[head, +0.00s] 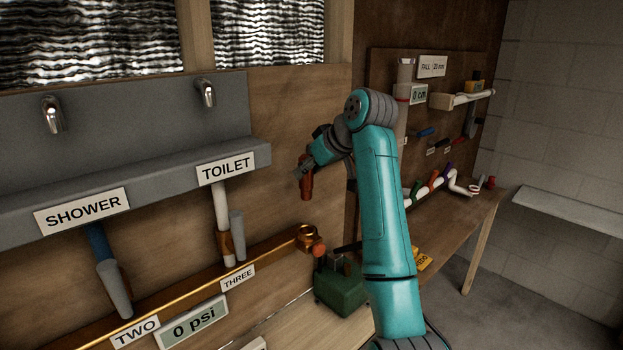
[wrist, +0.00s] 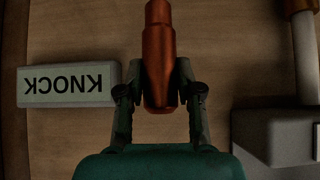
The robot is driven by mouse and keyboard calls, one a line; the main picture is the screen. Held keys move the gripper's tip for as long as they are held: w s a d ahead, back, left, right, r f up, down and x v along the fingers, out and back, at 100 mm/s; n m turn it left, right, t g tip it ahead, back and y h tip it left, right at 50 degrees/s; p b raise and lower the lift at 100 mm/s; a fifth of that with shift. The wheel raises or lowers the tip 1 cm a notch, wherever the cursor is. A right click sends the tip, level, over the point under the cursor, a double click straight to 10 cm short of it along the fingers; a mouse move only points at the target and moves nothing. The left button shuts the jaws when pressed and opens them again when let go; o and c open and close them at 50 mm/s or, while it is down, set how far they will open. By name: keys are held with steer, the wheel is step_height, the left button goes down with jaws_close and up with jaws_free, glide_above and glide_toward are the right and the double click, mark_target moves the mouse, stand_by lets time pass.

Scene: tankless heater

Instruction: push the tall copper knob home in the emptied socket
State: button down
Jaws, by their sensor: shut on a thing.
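The tall copper knob (head: 306,178) hangs upright in my gripper (head: 303,166), in front of the wooden wall panel. In the wrist view, my gripper (wrist: 161,88) is shut on the knob (wrist: 159,55), one finger on each side. An open copper collar (head: 307,235), which looks like the emptied socket, sits at the right end of the brass pipe (head: 205,277). The knob is above this collar and apart from it. I cannot see inside the collar, and it does not show in the wrist view.
A green box-like unit (head: 341,286) with a red part stands just right of the collar. The grey sink (head: 130,160) juts out at the left. A KNOCK plate (wrist: 68,84) shows upside down in the wrist view. A workbench (head: 452,220) stands at the right.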

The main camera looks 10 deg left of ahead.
mark_target(310, 199)
steer(key=shift+f, duration=0.15)
steer(key=shift+f, duration=2.35)
steer(key=shift+f, duration=0.25)
steer(key=shift+f, duration=1.45)
steer(key=shift+f, duration=1.35)
stand_by(0.6)
steer(key=c, duration=0.7)
jaws_free()
steer(key=shift+r, duration=0.1)
steer(key=v, duration=1.2)
